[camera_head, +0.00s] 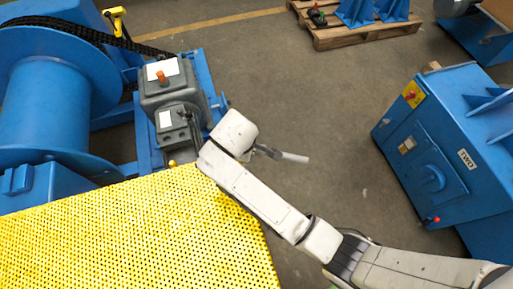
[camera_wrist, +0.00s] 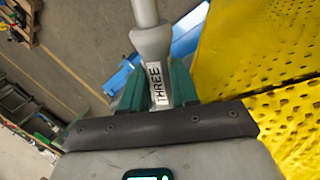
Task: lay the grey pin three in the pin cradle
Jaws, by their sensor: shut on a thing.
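The grey pin three (camera_wrist: 158,75) is between the green fingers of my gripper (camera_wrist: 157,88) in the wrist view. Its white label reads THREE, and its thinner end points away from the fingers. In the head view the pin (camera_head: 294,158) sticks out to the right from my gripper (camera_head: 266,151), in the air over the floor, right of the grey gearbox. My gripper is shut on the pin's thicker part. I cannot make out the pin cradle in either view.
A yellow perforated platform (camera_head: 130,235) lies at the lower left. Behind it stand a blue drum (camera_head: 45,95) with a chain and a grey gearbox (camera_head: 170,85) on a blue frame. A blue cabinet (camera_head: 430,150) stands at the right. The floor between is clear.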

